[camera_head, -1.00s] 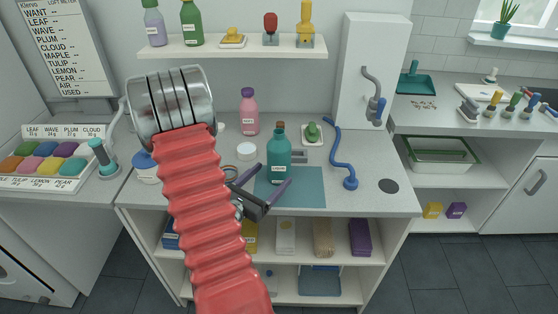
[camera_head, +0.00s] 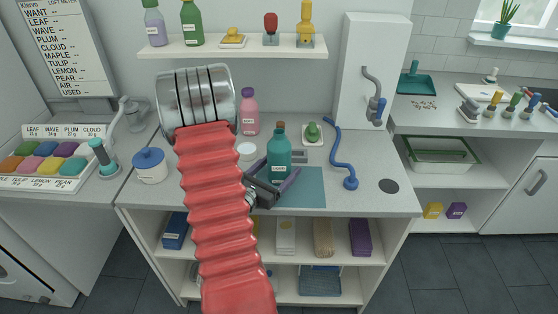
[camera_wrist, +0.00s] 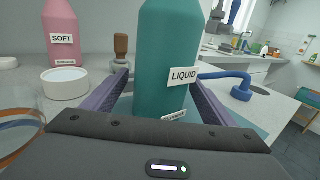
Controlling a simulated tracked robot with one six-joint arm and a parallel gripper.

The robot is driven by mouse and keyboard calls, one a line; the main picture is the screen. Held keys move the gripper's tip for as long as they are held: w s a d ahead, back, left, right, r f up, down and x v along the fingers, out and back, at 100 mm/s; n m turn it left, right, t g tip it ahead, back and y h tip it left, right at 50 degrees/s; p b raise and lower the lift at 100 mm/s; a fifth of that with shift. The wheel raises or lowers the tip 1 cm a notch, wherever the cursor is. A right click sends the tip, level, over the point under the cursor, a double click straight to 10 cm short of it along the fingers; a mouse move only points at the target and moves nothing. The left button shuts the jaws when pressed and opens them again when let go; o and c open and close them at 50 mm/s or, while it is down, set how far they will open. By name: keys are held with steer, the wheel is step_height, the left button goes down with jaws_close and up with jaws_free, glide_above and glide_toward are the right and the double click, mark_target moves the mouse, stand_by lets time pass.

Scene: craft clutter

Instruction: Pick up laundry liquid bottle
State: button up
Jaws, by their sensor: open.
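The laundry liquid bottle (camera_head: 279,156) is teal with a brown cap and a white label reading "LIQUID". It stands upright on a teal mat (camera_head: 311,188) on the counter. My gripper (camera_head: 275,178) is low at the bottle, with its jaws open. In the wrist view, the bottle (camera_wrist: 165,60) stands between the two purple fingers of my gripper (camera_wrist: 160,95), one on each side. A gap shows at the left finger; contact on the right side cannot be told. The bottle's base is partly hidden by the gripper body.
A pink bottle (camera_head: 249,112) and a white round tub (camera_head: 246,150) stand behind to the left. A green bottle on a tray (camera_head: 312,133) is behind right. A blue hose-like item (camera_head: 346,165) lies to the right. A blue-lidded jar (camera_head: 149,166) is at left.

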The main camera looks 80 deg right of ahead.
mark_target(273, 147)
steer(key=c, duration=1.6)
steer(key=shift+r, duration=0.45)
steer(key=shift+r, duration=4.55)
steer(key=shift+r, duration=0.1)
